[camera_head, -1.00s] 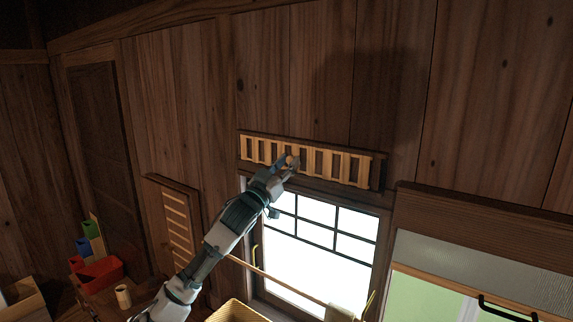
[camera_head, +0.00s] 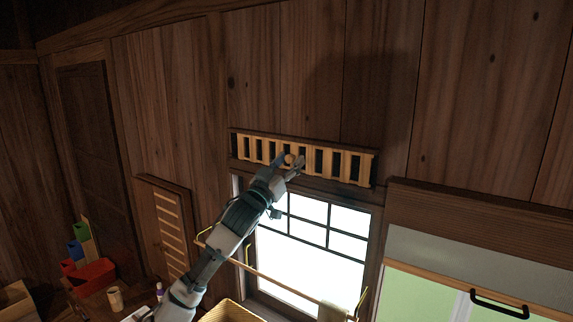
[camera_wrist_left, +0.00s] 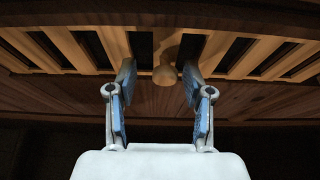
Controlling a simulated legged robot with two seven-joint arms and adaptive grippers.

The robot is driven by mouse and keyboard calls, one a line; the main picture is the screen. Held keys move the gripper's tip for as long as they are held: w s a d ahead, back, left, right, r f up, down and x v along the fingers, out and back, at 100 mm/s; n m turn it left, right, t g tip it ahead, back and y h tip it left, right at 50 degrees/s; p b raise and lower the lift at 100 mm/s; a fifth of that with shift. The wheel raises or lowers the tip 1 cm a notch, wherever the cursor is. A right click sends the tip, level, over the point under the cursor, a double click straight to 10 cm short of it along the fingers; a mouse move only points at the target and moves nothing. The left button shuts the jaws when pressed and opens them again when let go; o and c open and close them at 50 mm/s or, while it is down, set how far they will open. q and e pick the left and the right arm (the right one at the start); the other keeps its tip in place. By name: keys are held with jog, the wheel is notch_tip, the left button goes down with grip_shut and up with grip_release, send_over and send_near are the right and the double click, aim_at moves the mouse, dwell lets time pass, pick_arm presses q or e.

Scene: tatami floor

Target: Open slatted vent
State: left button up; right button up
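The slatted vent (camera_head: 346,163) is a long wooden strip on the wall above the window, with pale slats and dark gaps between them. A dark gap shows at its left end. Its round wooden knob (camera_wrist_left: 164,76) sits among the slats. My left gripper (camera_head: 292,163) is at the vent, left of its middle. In the left wrist view my left gripper (camera_wrist_left: 159,80) has one finger on each side of the knob, with space between them. The right finger is close to the knob; contact cannot be told. My right gripper is not in view.
Below the vent are a bright window (camera_head: 312,255) and a thin rail (camera_head: 278,279) with a cloth. At left are a slatted wooden panel (camera_head: 169,227) and a red bin (camera_head: 93,275).

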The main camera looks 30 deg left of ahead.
pick_arm(q)
jog(key=shift+s+a+f, duration=0.1)
jog(key=shift+f, duration=0.05)
jog(key=d+v, duration=0.1)
jog(key=v, duration=1)
jog(key=shift+s+a, duration=0.25)
jog(key=shift+a, duration=0.15)
jog(key=shift+f, duration=0.1)
